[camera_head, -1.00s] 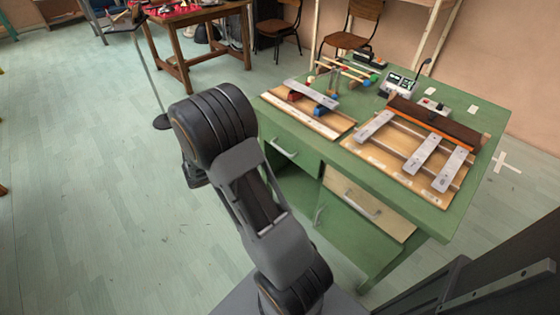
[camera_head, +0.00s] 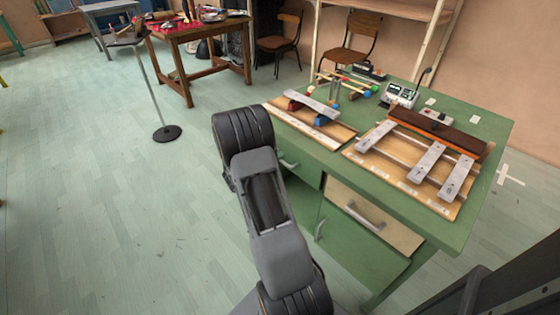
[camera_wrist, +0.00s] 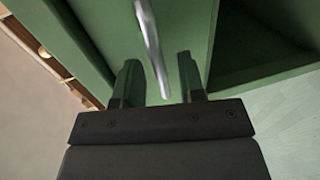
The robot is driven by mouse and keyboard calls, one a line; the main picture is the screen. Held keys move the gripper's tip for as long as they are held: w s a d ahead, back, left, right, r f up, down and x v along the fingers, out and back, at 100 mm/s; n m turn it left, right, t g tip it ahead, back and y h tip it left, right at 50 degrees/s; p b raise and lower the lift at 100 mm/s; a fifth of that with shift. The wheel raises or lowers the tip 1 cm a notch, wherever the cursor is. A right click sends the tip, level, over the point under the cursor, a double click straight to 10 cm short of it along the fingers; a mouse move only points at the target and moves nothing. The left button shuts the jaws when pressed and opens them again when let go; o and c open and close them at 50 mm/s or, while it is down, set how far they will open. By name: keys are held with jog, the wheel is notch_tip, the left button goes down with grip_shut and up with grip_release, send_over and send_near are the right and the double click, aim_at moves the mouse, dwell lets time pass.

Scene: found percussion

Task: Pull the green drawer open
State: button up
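The green drawer (camera_head: 306,173) is at the upper left of the green desk's front, under the desk top. It looks shut, though my arm covers its left part. Its silver bar handle (camera_head: 289,163) shows just right of my arm. In the wrist view, a silver handle (camera_wrist: 149,35) on a green front (camera_wrist: 105,30) runs down between the two fingers of my gripper (camera_wrist: 158,72). The fingers stand apart, one on each side of the handle, with gaps visible. In the head view my gripper is hidden behind my arm.
A wooden-fronted drawer (camera_head: 395,232) and a green door with a handle (camera_head: 320,229) are to the right and below. An open compartment (camera_wrist: 265,45) lies beside the green front.

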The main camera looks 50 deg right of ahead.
jog(key=shift+d+f, duration=0.15)
jog(key=shift+d, duration=0.55)
jog(key=shift+s, duration=0.1)
grip_shut()
